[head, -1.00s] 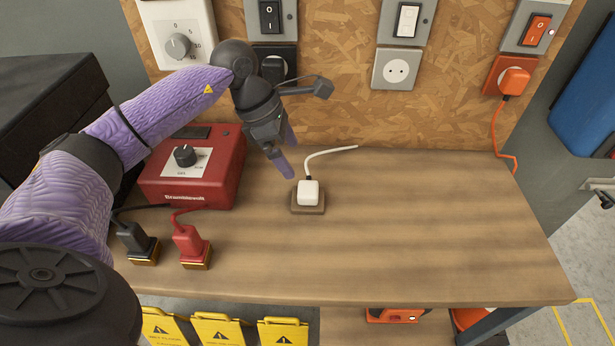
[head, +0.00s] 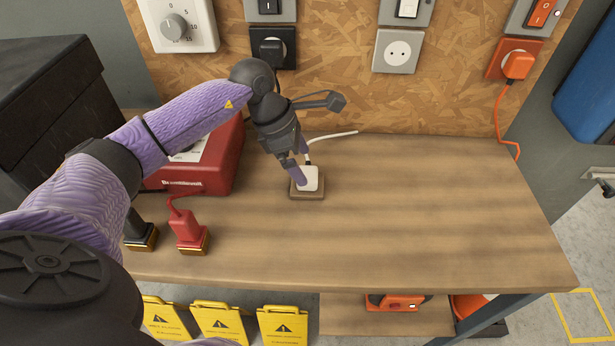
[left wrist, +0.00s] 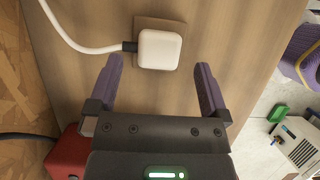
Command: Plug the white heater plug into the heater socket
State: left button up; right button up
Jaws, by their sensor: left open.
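The white plug (head: 308,178) stands on a small brown holder (head: 307,195) on the bench, with its white cord running back to the right. My left gripper (head: 300,170) is open and reaches down to the plug, one finger overlapping its left side in the head view. In the left wrist view the plug (left wrist: 160,49) lies between the lines of the two spread fingers, near their tips, with a gap on each side. A pale wall socket (head: 398,51) with two holes is empty, under a white switch (head: 408,8). My right gripper is not in view.
A black plug sits in the black wall socket (head: 287,54), an orange plug (head: 518,65) in the orange one. A red box (head: 215,170), a red plug (head: 187,229) and a black plug (head: 138,231) stand on the bench's left. The bench's right half (head: 440,210) is clear.

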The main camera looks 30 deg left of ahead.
aim_at(307, 173)
pick_arm(q)
jog(key=b+x, duration=0.1)
jog(key=x, duration=0.3)
jog(key=shift+a+f, duration=0.1)
jog(key=shift+f, duration=0.05)
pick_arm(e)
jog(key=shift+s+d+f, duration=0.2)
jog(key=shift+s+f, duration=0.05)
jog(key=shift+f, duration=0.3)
pick_arm(q)
jog(key=shift+c, duration=0.4)
jog(key=c, duration=1.1)
notch_tip(307, 173, up, 9)
jog(key=p, duration=0.2)
jog(key=shift+r+p, duration=0.25)
jog(key=shift+p, duration=0.15)
jog(key=shift+r, duration=0.4)
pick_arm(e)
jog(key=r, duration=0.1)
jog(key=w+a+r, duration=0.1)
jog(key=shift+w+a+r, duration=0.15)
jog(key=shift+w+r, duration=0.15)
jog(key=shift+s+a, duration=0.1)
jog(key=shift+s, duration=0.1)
